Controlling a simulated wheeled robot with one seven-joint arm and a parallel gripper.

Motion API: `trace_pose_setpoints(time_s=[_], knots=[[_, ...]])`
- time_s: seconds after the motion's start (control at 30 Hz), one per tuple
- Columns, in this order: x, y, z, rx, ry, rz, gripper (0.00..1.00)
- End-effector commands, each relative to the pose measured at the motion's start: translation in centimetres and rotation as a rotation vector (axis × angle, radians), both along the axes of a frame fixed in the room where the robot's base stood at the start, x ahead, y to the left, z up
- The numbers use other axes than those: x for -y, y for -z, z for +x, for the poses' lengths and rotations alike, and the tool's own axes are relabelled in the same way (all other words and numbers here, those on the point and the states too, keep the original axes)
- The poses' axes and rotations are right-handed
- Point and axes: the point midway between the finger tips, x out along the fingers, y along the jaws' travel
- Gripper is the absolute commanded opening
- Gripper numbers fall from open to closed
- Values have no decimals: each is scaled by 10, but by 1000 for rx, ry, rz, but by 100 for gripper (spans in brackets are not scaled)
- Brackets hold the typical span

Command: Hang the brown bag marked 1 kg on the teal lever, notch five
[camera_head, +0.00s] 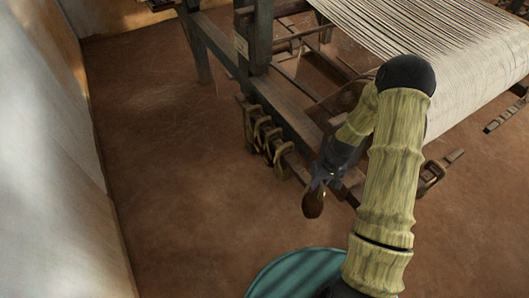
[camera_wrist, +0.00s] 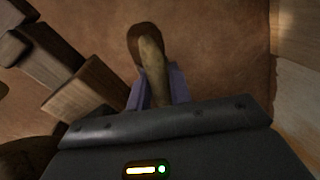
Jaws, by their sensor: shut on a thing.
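My gripper (camera_head: 320,181) is shut on a small brown bag (camera_head: 313,205), which hangs below the fingers in the head view, beside the loom's near side. In the wrist view the bag (camera_wrist: 143,38) shows as a dark brown rounded shape with a tan strip running down between the purple fingers (camera_wrist: 157,90). No weight mark can be read on it. I cannot make out a teal lever or its notches in either view. The bag appears clear of the floor.
The loom's dark wooden frame (camera_head: 290,122) stands behind my gripper, with several looped pieces (camera_head: 262,134) along its side. White warp threads (camera_head: 450,60) stretch at upper right. Wooden blocks (camera_wrist: 87,87) are close at left in the wrist view. Bare brown floor (camera_head: 180,170) lies left.

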Motion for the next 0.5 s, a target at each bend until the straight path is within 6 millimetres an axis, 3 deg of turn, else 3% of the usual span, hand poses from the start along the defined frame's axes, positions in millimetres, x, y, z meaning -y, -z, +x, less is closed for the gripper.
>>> trace_pose_setpoints(time_s=[0.27, 0.5], knots=[[-70, 10, -25, -3, -414, -5, 0], [-132, 18, -62, -3, -872, -8, 0]])
